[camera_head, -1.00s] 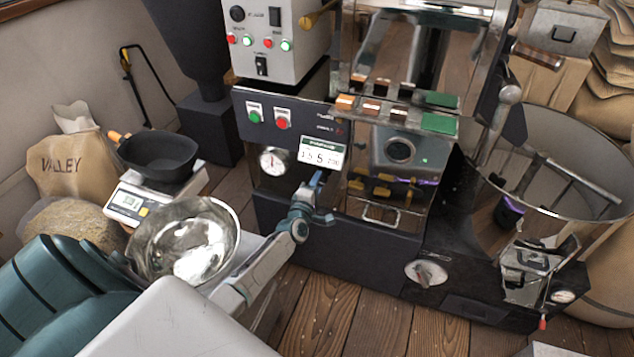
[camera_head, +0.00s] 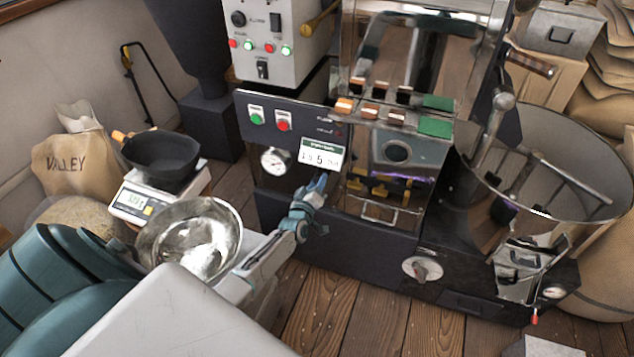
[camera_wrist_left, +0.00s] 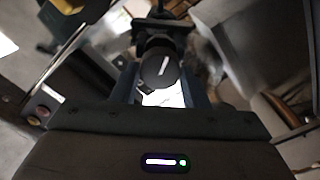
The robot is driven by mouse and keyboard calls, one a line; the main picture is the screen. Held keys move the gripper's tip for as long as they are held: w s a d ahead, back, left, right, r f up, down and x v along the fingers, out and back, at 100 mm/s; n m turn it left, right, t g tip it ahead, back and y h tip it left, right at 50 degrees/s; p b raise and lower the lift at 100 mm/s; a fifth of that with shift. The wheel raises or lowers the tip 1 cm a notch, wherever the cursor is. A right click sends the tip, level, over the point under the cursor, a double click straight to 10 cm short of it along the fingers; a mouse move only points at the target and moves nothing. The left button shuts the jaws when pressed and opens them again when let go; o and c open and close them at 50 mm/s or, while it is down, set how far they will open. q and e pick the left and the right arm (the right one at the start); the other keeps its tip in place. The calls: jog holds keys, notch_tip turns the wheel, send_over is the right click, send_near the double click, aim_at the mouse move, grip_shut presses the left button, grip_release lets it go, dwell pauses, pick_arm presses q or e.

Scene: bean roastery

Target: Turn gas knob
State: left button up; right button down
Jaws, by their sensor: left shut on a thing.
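The gas knob (camera_wrist_left: 160,71) is a round black knob with a white line across its face, seen in the left wrist view. It sits between the two dark fingers of my left gripper (camera_wrist_left: 160,88), which is shut on it. The line is tilted a little from upright in that view. In the head view my left gripper (camera_head: 318,186) is at the dark front panel of the roaster (camera_head: 345,225), below the white display. There the gripper hides the knob. My right gripper is in neither view.
A steel bowl (camera_head: 190,238) lies close to my left arm. A black pan (camera_head: 160,155) rests on a white scale (camera_head: 130,203). A round pale dial (camera_head: 423,269) sits low on the roaster, and the cooling drum (camera_head: 590,165) stands right. Wooden floor (camera_head: 320,310) is open in front.

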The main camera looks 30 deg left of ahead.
pick_arm(q)
jog(key=shift+f, duration=0.1)
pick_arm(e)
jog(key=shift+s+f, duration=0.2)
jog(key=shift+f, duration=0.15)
pick_arm(q)
jog(key=shift+m, duration=0.3)
jog(key=o, duration=1)
jog(key=shift+c, duration=0.2)
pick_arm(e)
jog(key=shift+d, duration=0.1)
pick_arm(q)
jog(key=p+v, duration=0.2)
jog(key=v, duration=0.9)
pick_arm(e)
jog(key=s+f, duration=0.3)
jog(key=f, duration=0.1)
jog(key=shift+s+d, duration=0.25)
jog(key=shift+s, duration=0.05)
pick_arm(q)
jog(key=shift+w+d, duration=0.1)
